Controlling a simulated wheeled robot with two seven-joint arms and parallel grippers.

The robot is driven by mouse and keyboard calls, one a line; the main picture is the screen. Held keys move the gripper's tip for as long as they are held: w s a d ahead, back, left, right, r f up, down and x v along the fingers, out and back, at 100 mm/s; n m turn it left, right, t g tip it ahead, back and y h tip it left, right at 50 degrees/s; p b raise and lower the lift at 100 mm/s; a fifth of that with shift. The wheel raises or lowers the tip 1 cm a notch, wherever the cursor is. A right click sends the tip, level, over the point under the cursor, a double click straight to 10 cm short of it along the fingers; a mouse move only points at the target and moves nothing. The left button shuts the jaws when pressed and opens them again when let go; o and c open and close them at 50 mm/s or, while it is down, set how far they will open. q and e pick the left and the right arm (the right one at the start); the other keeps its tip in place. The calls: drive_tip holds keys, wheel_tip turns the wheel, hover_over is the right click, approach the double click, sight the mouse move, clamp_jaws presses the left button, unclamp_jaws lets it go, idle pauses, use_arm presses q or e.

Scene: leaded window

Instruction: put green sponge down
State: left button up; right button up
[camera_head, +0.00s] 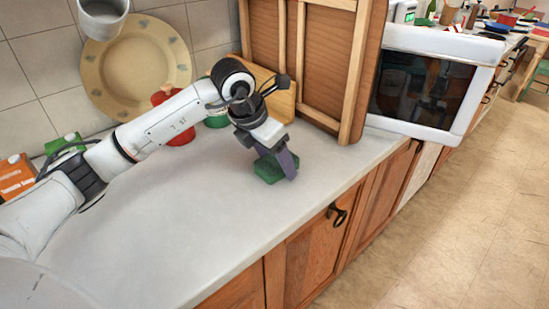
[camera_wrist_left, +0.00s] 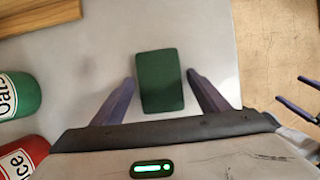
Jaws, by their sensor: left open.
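The green sponge (camera_head: 268,169) lies on the pale grey worktop (camera_head: 190,215), near its front edge. In the left wrist view the sponge (camera_wrist_left: 160,82) is a dark green block between the fingers, with a gap on each side. My left gripper (camera_head: 277,166) points down at the sponge, and its fingers hide part of it in the head view. In the left wrist view my left gripper (camera_wrist_left: 160,84) is open. Two dark purple fingers of my right gripper (camera_wrist_left: 298,90) show at the right edge of that view, apart and empty, over the floor.
Behind the gripper stand a wooden rack (camera_head: 300,55), a cutting board (camera_head: 281,100) and a red jar (camera_head: 178,125). A microwave (camera_head: 430,85) stands to the right. A plate (camera_head: 138,66) leans at the back wall. Clear worktop lies left of the sponge.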

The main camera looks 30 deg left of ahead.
use_arm(q)
drive_tip(key=v, duration=1.2)
drive_tip(key=shift+b, duration=0.4)
drive_tip(key=shift+r, duration=0.1)
